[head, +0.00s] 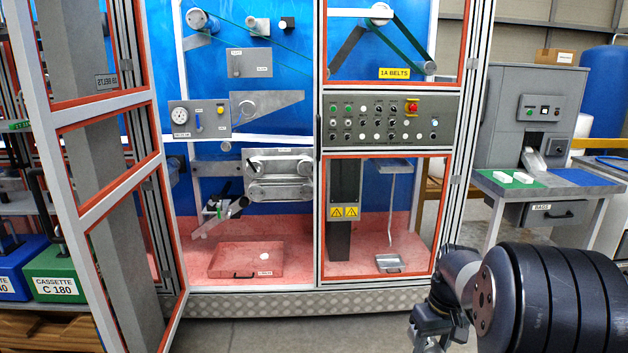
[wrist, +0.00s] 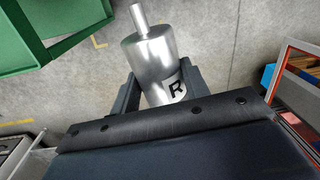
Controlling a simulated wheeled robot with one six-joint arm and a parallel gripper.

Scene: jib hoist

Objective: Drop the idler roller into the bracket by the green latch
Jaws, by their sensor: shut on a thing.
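The idler roller (wrist: 150,60) is a silver metal cylinder with a thin end shaft and a black letter R on a white label. In the wrist view it sits between the two dark fingers of my gripper (wrist: 158,88), which is shut on it. Bare floor shows beyond it. In the head view my gripper (head: 432,328) is at the lower right, outside the machine cabinet; the roller cannot be made out there. Inside the open left bay is a small dark and grey bracket-like mechanism (head: 217,212).
The cabinet's orange-edged door (head: 120,187) stands open at the left. A red tray (head: 245,260) lies on the bay floor. A control panel (head: 375,121) is right of the bay. A bench (head: 545,190) stands at the right. A green container (wrist: 45,40) shows in the wrist view.

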